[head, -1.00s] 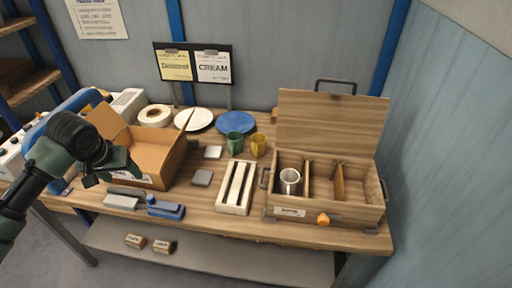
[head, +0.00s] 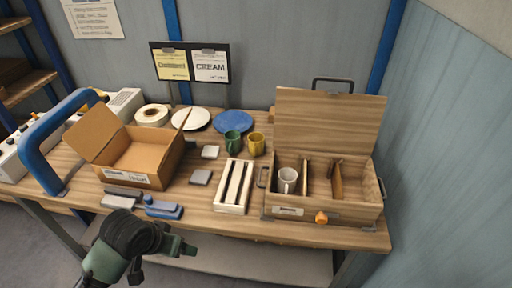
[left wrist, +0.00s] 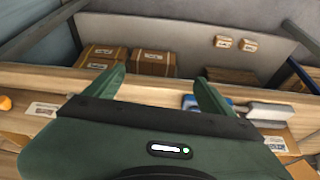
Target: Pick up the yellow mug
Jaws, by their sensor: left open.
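The yellow mug (head: 256,144) stands upright on the table, just right of the green mug (head: 233,142), in the head view. My left gripper (head: 188,247) is in front of the table's front edge, well below and in front of the yellow mug. In the left wrist view its two green fingers (left wrist: 160,82) are apart, with nothing between them. The yellow mug does not show in the left wrist view. My right gripper is in neither view.
A wooden box (head: 330,213) with dividers, a raised lid and a white mug (head: 287,180) stands at the right. A slotted wooden rack (head: 229,208) is in front of the mugs. An open cardboard box (head: 120,178) and blue-handled brush (head: 163,209) are at the left.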

